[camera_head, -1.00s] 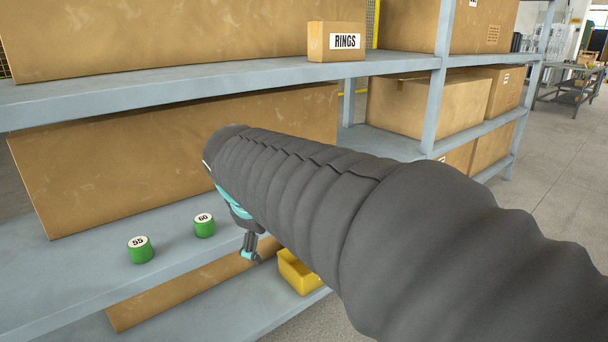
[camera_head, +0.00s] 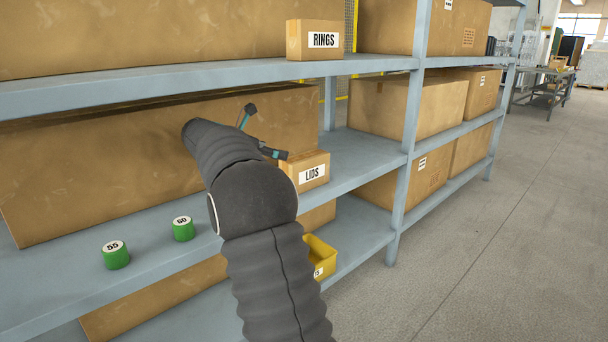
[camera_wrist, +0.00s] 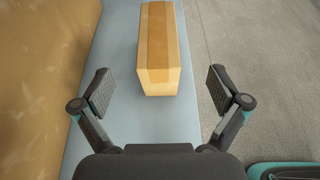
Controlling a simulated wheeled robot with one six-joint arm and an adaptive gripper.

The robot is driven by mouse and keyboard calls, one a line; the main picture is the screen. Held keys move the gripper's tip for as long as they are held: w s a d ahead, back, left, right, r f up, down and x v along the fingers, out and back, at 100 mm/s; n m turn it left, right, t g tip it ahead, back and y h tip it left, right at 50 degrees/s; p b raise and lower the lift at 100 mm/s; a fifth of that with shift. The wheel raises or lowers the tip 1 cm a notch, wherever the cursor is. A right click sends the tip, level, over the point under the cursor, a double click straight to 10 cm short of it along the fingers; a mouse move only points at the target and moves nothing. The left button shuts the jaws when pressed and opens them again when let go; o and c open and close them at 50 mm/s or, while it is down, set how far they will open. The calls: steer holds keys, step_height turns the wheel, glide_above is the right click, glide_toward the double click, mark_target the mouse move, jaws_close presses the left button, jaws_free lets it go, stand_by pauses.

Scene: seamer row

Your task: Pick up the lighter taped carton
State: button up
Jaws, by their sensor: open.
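Two small taped cartons show in the head view, and I cannot tell by look which is lighter. The carton labelled LIDS (camera_head: 311,172) stands on the middle shelf, partly behind my arm. The carton labelled RINGS (camera_head: 316,40) stands on the upper shelf. My gripper (camera_head: 267,132) is open and empty above the middle shelf, just left of the LIDS carton. In the wrist view, a small carton (camera_wrist: 160,45) with a tape band along its top, apparently LIDS, lies ahead between the spread fingers (camera_wrist: 160,90), not touched by them.
A long large carton (camera_head: 100,160) fills the back of the middle shelf (camera_head: 45,290). Two green cylinders, marked 55 (camera_head: 116,256) and 60 (camera_head: 183,229), stand near its front. A yellow bin (camera_head: 318,257) is lower down. A shelf upright (camera_head: 407,160) stands to the right.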

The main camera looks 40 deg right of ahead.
mark_target(305, 156)
steer(key=x, duration=0.7)
steer(key=b+x, duration=0.1)
steer(key=x, duration=0.6)
steer(key=shift+w, duration=0.2)
steer(key=shift+c, duration=0.3)
steer(key=c, duration=1.6)
steer(key=shift+r, duration=0.15)
steer(key=shift+c, duration=0.9)
